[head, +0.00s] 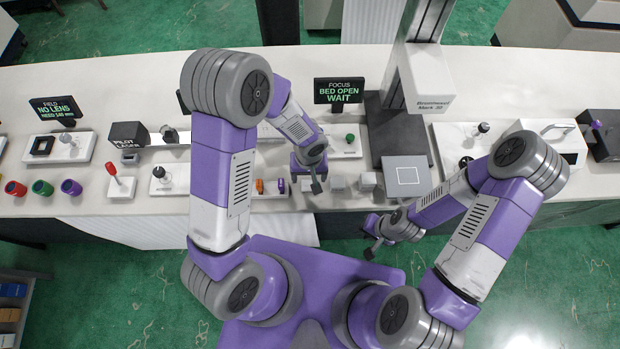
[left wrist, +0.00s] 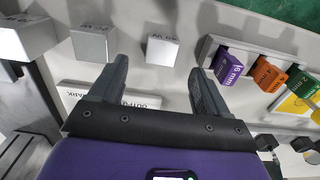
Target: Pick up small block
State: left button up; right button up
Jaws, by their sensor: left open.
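Several small pale grey blocks stand in a row on the bench; one block (head: 338,182) and another block (head: 368,180) show in the head view. In the left wrist view a small block (left wrist: 163,51) with lettering on its side stands ahead of the gap between my left fingers, apart from them. A second block (left wrist: 93,43) and a third block (left wrist: 25,38) are to its left. My left gripper (head: 316,186) is open and empty above the row, also seen in the left wrist view (left wrist: 159,68). My right gripper (head: 374,246) hangs off the bench's front edge; its jaws are unclear.
A rack holds purple (left wrist: 229,66), orange (left wrist: 268,74) and green (left wrist: 300,84) tagged pieces beside the blocks. A grey plate with a white square outline (head: 407,175) lies to the right in the head view. A sign (head: 339,91) reads "BED OPEN WAIT".

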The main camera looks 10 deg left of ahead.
aim_at(308, 185)
pick_arm(q)
notch_tip(308, 185, down, 5)
jog(key=shift+s+a+f, duration=0.1)
jog(key=shift+s+f, duration=0.05)
jog(key=shift+f, duration=0.05)
jog(key=c, duration=1.2)
